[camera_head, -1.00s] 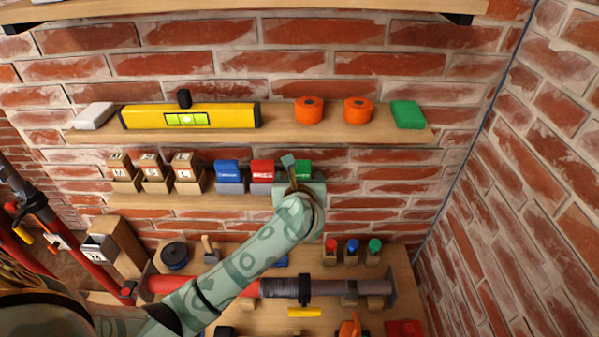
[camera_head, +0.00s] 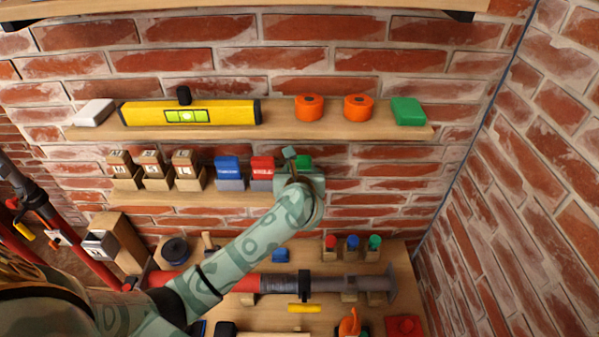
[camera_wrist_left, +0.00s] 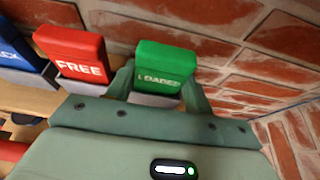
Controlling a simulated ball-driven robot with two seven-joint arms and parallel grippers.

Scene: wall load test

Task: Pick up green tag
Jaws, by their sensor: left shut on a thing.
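The green tag (camera_wrist_left: 165,62), with white lettering that reads like "LOADED", stands upright in a grey holder at the right end of a row of tags. My left gripper (camera_wrist_left: 160,88) is shut on it, with one finger at each side. In the head view the green tag (camera_head: 305,161) shows only in part, as my left gripper (camera_head: 297,164) hides its lower part and holder. I cannot tell whether the tag is lifted from the holder. My right gripper is not in view.
Left of the green tag stand a red tag (camera_head: 262,167) and a blue tag (camera_head: 228,169). Above is a shelf (camera_head: 280,130) with a yellow level (camera_head: 190,113), two orange rolls and a green block (camera_head: 407,111). A bench with pipe parts lies below.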

